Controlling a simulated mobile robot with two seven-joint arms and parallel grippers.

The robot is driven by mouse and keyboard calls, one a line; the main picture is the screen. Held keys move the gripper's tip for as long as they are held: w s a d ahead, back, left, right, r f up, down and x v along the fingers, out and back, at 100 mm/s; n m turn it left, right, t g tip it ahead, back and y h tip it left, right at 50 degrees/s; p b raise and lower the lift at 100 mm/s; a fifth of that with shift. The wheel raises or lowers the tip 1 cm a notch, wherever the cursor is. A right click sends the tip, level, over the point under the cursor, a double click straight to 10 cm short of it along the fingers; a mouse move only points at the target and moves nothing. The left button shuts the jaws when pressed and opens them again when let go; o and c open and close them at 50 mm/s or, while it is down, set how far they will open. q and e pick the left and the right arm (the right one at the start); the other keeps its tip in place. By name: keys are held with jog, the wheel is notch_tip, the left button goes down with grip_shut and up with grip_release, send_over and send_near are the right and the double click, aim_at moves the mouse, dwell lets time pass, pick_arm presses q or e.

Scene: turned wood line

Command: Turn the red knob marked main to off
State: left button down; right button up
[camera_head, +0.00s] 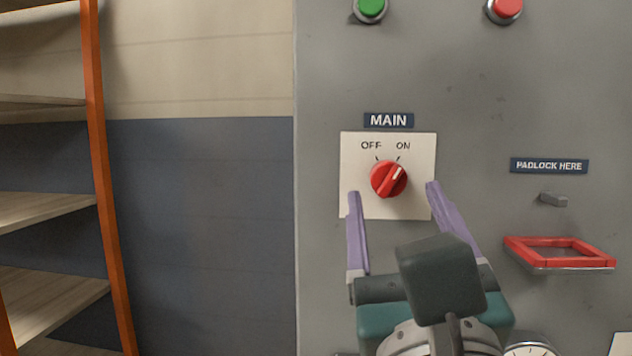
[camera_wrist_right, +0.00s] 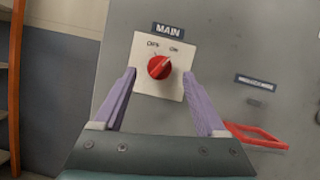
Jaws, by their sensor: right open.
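The red knob (camera_head: 388,179) sits on a white plate (camera_head: 420,150) under the MAIN label (camera_head: 388,120) on the grey panel. Its white pointer line leans up and right, toward the ON mark. My right gripper (camera_head: 392,190) is open, its purple fingers spread left and right below and around the knob's sides in the picture. I see no contact with the knob. In the right wrist view the knob (camera_wrist_right: 159,67) shows beyond and between the open fingers (camera_wrist_right: 160,80). My left gripper is not in view.
A red frame-shaped bracket (camera_head: 515,252) juts from the panel right of my gripper, below a grey peg (camera_head: 553,199) and a PADLOCK HERE label (camera_head: 549,166). Green (camera_head: 370,8) and red (camera_head: 504,9) buttons are above. An orange-posted shelf (camera_head: 103,180) stands left.

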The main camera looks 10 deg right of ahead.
aim_at(389, 179)
jog(key=shift+x, duration=1.4)
grip_shut()
